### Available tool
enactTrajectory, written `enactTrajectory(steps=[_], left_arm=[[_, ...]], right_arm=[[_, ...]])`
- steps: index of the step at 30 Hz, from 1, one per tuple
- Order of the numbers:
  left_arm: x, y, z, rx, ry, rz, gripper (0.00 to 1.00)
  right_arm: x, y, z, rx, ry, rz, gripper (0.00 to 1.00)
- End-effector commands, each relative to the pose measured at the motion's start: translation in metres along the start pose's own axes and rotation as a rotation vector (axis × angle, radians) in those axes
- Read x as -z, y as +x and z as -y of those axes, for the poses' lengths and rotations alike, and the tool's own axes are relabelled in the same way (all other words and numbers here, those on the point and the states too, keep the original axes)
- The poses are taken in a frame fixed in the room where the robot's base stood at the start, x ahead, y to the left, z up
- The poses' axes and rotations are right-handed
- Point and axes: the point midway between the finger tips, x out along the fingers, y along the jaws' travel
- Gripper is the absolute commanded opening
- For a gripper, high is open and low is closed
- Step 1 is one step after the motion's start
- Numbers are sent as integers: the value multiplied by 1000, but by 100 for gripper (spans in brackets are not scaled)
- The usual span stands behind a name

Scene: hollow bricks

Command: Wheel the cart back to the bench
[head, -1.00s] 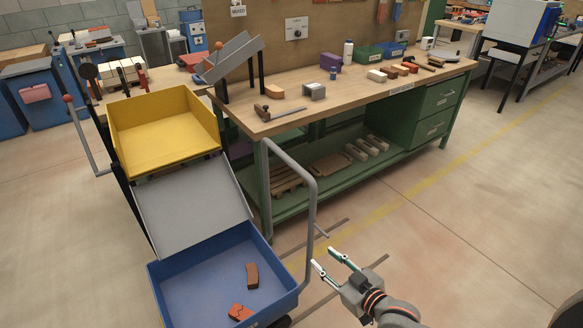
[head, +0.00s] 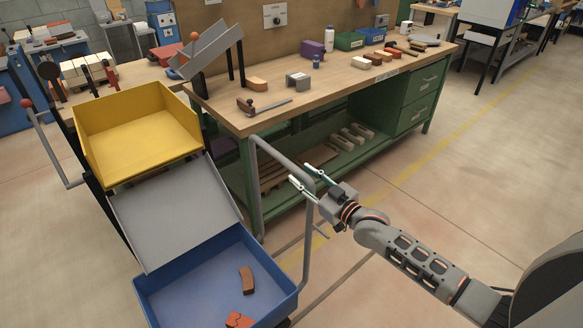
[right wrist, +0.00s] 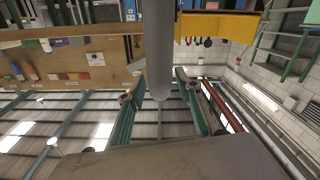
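The cart has a yellow bin (head: 140,135) on top, a grey sloped panel (head: 175,215) and a blue tray (head: 195,280) below. Its grey tube handle (head: 307,245) rises at the right side. My right gripper (head: 299,173) is open at the handle's upper bend. In the right wrist view a grey bar (right wrist: 160,45), seemingly this handle, runs between the open fingers (right wrist: 158,92); I cannot tell whether they touch it. The bench (head: 330,90), with a wooden top and green frame, stands just behind the cart. My left gripper is out of view.
Two reddish-brown brick pieces (head: 246,281) lie in the blue tray. Bricks, boxes and tools stand on the bench top. A side table with pale blocks (head: 85,75) is behind the cart at left. Open floor (head: 440,200) lies at right.

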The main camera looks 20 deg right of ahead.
Motion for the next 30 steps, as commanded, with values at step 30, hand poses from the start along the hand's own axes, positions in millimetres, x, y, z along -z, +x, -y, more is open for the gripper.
enactTrajectory(steps=[30], left_arm=[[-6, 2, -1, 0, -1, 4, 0]], right_arm=[[0, 52, 0, 0, -1, 0, 0]])
